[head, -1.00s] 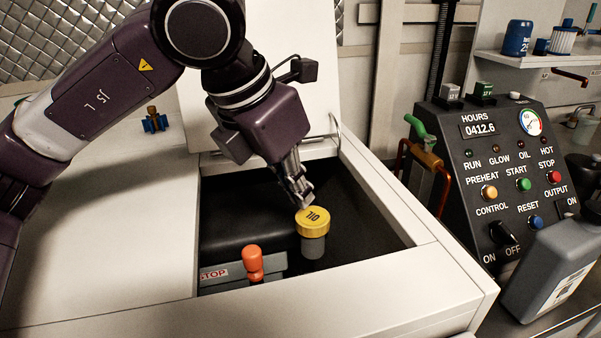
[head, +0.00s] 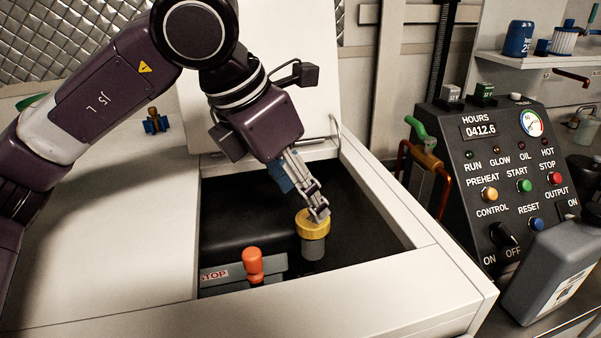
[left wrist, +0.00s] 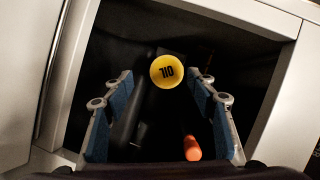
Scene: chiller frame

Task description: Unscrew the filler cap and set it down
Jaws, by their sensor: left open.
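The yellow filler cap (head: 313,226), marked OIL, sits on a grey neck (head: 313,249) inside the open bay. In the left wrist view the cap (left wrist: 167,71) shows ahead of the fingertips, centred between them. My left gripper (head: 316,212) comes down from the upper left, its fingers close above the cap and overlapping it in the head view. In the left wrist view the left gripper (left wrist: 158,87) is open, with blue pads spread and nothing between them. I cannot tell whether a finger touches the cap. My right gripper is not in view.
An orange-topped handle (head: 253,263) stands left of the cap. The bay's pale rim (head: 380,281) surrounds the opening, and a raised lid (head: 290,75) stands behind. A control panel (head: 500,175) and a grey jug (head: 550,270) are at right. The left deck (head: 130,240) is mostly clear.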

